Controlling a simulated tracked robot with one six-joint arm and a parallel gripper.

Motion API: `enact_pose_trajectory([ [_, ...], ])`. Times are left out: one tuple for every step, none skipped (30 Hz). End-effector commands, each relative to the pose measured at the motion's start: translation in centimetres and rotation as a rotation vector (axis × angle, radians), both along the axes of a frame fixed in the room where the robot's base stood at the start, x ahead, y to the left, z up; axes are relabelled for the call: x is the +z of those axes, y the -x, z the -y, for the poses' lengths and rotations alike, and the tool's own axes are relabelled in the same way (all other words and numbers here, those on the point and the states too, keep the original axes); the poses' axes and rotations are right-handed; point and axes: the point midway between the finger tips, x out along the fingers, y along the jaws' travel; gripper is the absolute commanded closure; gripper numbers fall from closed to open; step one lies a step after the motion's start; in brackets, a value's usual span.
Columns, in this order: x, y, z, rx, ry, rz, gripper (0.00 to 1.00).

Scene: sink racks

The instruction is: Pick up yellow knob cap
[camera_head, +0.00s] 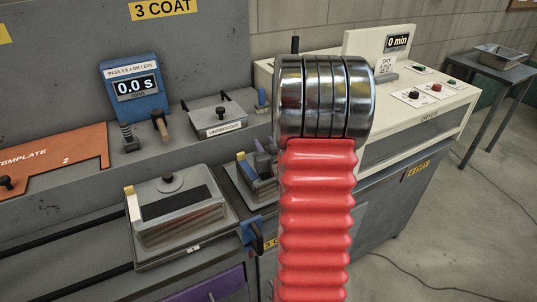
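No part is plainly a yellow knob cap. Two small yellow pieces show: a yellow tip (129,190) at the left corner of a clear-lidded tray, and another yellow tip (241,156) at the back left of a small blue fixture. I cannot tell whether either is the cap. My arm, with red bellows and a chrome joint, rises through the middle of the view. No gripper fingers show, so what my gripper holds cannot be seen. My arm hides part of the bench behind it.
The clear-lidded tray (180,218) has a black knob. A blue timer (135,84) reads 0.0 s, and an orange template plate (55,158) lies at left. An undercoat box (214,117) stands behind. A cream dryer cabinet (440,102) is at right, with open floor (470,230) beyond.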

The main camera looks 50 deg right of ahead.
Motion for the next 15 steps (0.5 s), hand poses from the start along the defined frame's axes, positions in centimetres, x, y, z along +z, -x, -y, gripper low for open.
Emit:
enact_pose_trajectory([
  [0.00,-0.01,-0.02,0.000,0.000,0.000,0.73],
  [0.00,-0.01,-0.03,0.000,0.000,0.000,0.76],
  [0.00,-0.01,-0.03,0.001,0.000,0.000,0.78],
  [0.00,-0.02,-0.04,0.001,0.000,0.000,0.81],
  [0.00,-0.03,-0.03,0.001,0.000,0.000,0.83],
  [0.00,-0.03,-0.04,0.001,0.000,0.000,0.85],
  [0.00,-0.03,-0.04,0.001,0.000,0.000,0.88],
  [0.00,-0.04,-0.05,0.001,0.000,0.000,0.90],
  [0.00,-0.04,-0.06,0.001,0.000,0.000,0.93],
  [0.00,-0.04,-0.06,0.001,0.000,0.000,0.95],
  [0.00,-0.05,-0.07,0.001,0.000,0.000,0.97],
  [0.01,-0.05,-0.06,0.001,0.000,0.000,0.99],
  [0.01,-0.05,-0.06,0.001,0.000,0.000,0.99],
  [0.02,-0.06,-0.07,0.001,0.000,0.000,0.99],
  [0.01,-0.05,-0.07,0.001,0.000,0.000,0.99],
])
